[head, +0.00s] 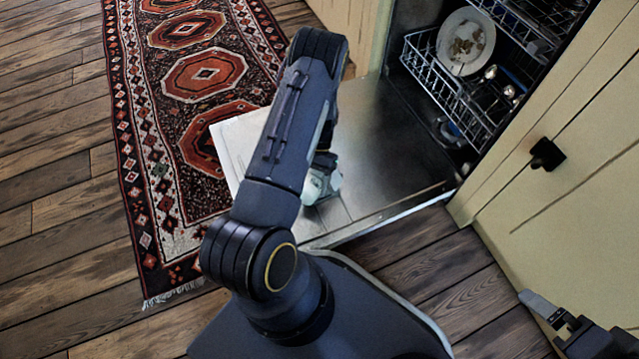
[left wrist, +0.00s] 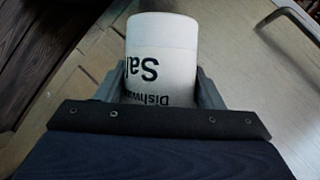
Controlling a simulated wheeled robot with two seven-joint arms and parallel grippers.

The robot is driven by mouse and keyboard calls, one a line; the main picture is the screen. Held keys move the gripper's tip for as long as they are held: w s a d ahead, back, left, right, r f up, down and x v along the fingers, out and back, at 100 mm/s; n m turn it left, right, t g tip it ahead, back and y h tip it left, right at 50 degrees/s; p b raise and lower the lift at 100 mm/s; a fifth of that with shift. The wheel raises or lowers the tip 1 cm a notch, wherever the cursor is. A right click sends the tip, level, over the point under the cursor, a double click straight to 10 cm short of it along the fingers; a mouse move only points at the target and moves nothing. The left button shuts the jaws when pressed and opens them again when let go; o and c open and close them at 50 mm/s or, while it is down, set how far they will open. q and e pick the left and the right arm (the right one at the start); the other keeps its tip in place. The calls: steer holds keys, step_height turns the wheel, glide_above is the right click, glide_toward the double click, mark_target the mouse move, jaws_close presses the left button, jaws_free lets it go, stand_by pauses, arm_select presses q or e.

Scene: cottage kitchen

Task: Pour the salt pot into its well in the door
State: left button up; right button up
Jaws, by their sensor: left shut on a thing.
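The salt pot (left wrist: 162,42) is a white cylinder with black lettering, upside down in the left wrist view. My left gripper (left wrist: 161,88) is shut on it, one finger on each side. In the head view my left arm hides most of that gripper; a pale shape (head: 320,183), probably the pot, shows beside the arm over the door. The dishwasher door (head: 375,150) is folded down open. Its salt well cannot be made out; my arm covers part of the door. My right gripper (head: 545,312) is at the bottom right, away from the door, and its jaw opening is unclear.
The lower rack (head: 425,62) inside the dishwasher holds a soiled plate (head: 466,41) and other dishes. A cream cupboard front with a black knob (head: 546,154) stands at the right. A patterned rug (head: 190,120) lies on the wooden floor at the left.

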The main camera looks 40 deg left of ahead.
arm_select(q)
steer(key=shift+w+r+g+b, duration=0.15)
steer(key=shift+w+g+b, duration=0.05)
steer(key=shift+g+b, duration=0.25)
stand_by(0.4)
steer(key=shift+w+r+g, duration=0.15)
steer(key=shift+r+g, duration=0.2)
steer(key=shift+r, duration=0.05)
stand_by(1.5)
